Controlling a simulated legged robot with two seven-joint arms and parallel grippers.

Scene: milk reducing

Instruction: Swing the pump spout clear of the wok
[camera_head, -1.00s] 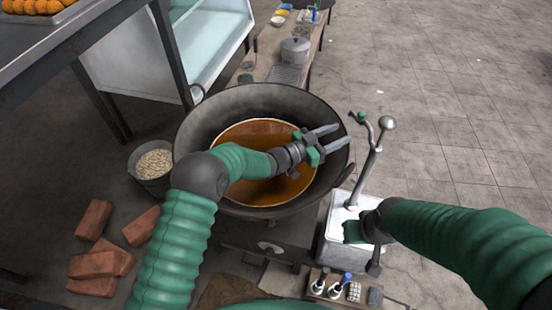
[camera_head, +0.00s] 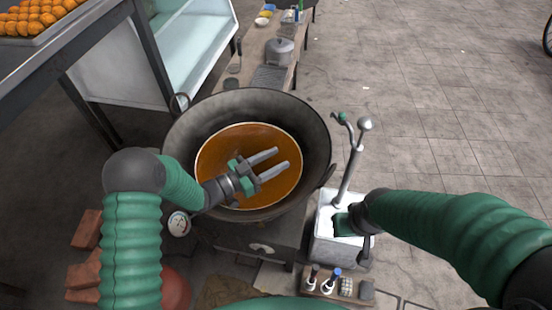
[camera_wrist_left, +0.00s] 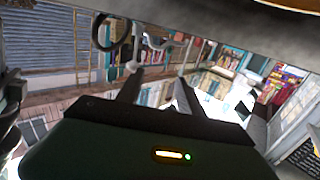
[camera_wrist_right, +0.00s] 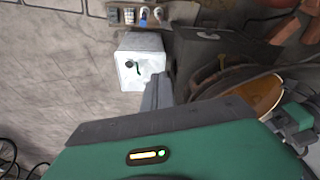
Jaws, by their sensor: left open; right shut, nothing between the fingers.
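The pump (camera_head: 343,230) is a white box right of the wok, with an upright metal post. At its top, a curved spout (camera_head: 347,124) with a green end points left toward the wok's right rim, beside a ball-topped lever (camera_head: 365,124). The wok (camera_head: 310,115) holds orange-brown liquid. My left gripper (camera_head: 281,158) is open and empty above the liquid, left of the spout and apart from it. My right gripper is shut and empty near the pump box; its fingers (camera_wrist_right: 158,90) show in the right wrist view, while the head view mostly hides them.
Small bottles (camera_head: 322,280) stand in front of the pump. A bench with a lidded pot (camera_head: 279,51) lies behind the wok. Bricks (camera_head: 87,229) lie at left. Paved floor (camera_head: 440,120) right of the pump is clear.

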